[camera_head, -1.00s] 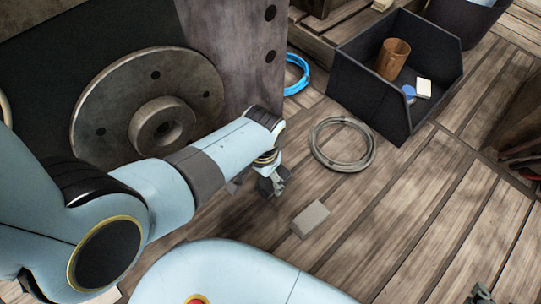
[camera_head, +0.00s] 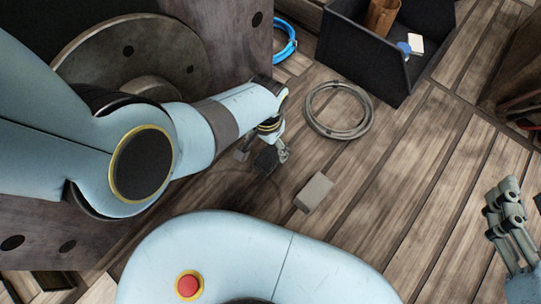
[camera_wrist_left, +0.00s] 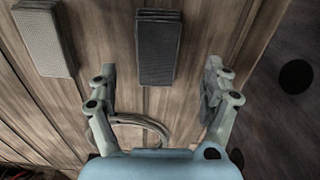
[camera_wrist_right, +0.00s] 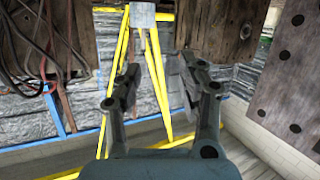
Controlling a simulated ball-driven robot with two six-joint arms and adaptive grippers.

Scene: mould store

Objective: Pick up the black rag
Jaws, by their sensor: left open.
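The black rag (camera_wrist_left: 157,48) shows in the left wrist view as a dark folded rectangle lying flat on the plank floor. My left gripper (camera_wrist_left: 160,75) is open, with its fingers apart on either side of the rag's line; the rag appears just ahead of the fingertips, untouched. In the head view the rag (camera_head: 266,161) is a small dark patch at the left gripper (camera_head: 264,151), partly hidden by it. My right gripper (camera_head: 508,212) is at the right edge of the head view, empty; its fingers stand apart in the right wrist view (camera_wrist_right: 155,80).
A grey folded block-like piece (camera_head: 314,193) lies right of the rag. A grey cable coil (camera_head: 338,134) lies beyond it. A black open bin (camera_head: 355,55) and a blue coil (camera_head: 293,40) are farther back. A large metal mould plate (camera_head: 235,60) stands close left. Planks to the right are clear.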

